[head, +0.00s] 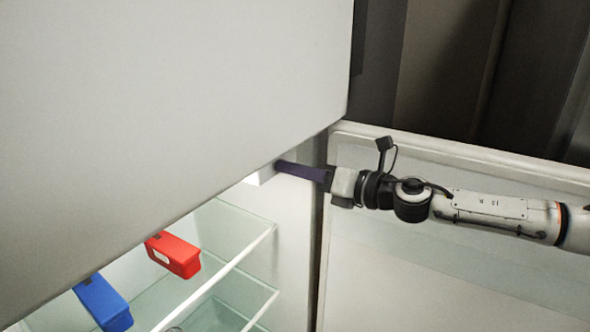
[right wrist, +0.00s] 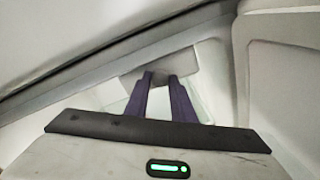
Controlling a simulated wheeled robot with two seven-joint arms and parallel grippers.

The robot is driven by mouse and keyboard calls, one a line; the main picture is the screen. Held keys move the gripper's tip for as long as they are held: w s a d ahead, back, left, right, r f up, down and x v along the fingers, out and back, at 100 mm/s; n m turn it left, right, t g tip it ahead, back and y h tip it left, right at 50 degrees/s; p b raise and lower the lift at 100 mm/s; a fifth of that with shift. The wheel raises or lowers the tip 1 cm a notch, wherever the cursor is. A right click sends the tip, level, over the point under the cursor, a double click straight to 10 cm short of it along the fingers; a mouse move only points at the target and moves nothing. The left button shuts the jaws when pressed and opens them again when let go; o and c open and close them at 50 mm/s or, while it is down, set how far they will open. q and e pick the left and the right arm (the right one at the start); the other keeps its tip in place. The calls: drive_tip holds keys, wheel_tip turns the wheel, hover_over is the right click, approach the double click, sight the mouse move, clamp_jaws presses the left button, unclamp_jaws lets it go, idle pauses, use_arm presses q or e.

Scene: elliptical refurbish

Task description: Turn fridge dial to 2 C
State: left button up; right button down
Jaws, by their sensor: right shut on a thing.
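The open fridge shows in the head view, with a white control housing (head: 262,177) high inside it at the right. My right gripper (head: 280,165) reaches in from the right with its purple fingers against this housing. In the right wrist view the two fingers (right wrist: 160,75) are close together, shut on the small dial (right wrist: 160,79), of which only a grey part shows between the tips. The dial's marks and its setting cannot be read. My left gripper is not in view.
A red box (head: 175,254) and a blue box (head: 103,302) are inside the fridge on the left. Glass shelves (head: 236,231) lie below the housing. The open fridge door (head: 440,262) stands at the right, behind my right arm. A large pale panel (head: 150,90) covers the upper left.

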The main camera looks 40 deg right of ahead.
drive_tip(key=shift+m, duration=0.5)
drive_tip(key=c, duration=1.5)
unclamp_jaws()
